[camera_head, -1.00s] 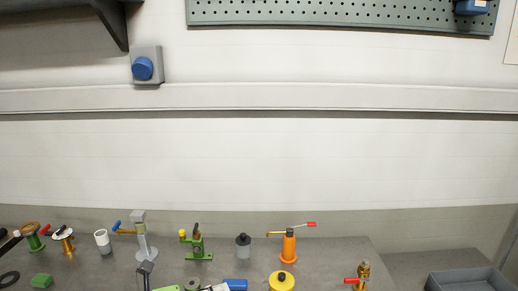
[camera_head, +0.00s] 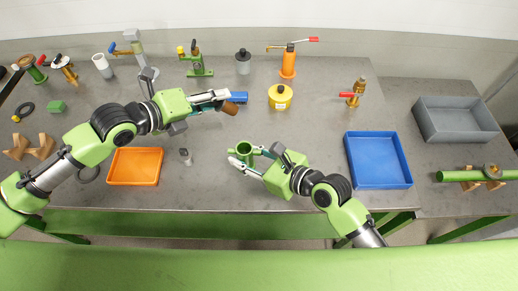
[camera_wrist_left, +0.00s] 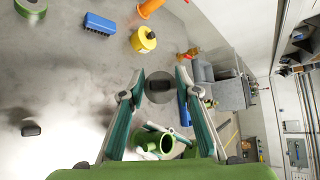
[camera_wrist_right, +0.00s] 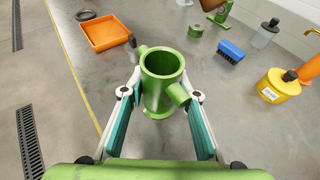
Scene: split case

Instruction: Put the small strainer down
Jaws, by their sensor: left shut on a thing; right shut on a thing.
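The green strainer body (camera_head: 244,149), a flanged tube with side branches, is upright between the fingers of my right gripper (camera_head: 243,160), over the front middle of the table. My right gripper is shut on it, as the right wrist view shows the strainer (camera_wrist_right: 160,86) between the fingers. I cannot tell whether its base touches the table. My left gripper (camera_head: 227,100) is shut on a small brownish cylinder (camera_head: 230,108), further back and raised. In the left wrist view the cylinder's dark end (camera_wrist_left: 158,87) shows between the fingertips, and the strainer (camera_wrist_left: 154,139) shows beyond.
A blue tray (camera_head: 378,184) stands right of my right gripper, an orange tray (camera_head: 135,180) at left. A small grey piece (camera_head: 185,156) stands between. A blue brush (camera_head: 239,97) and yellow canister (camera_head: 281,97) lie behind. A grey bin (camera_head: 455,135) is far right.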

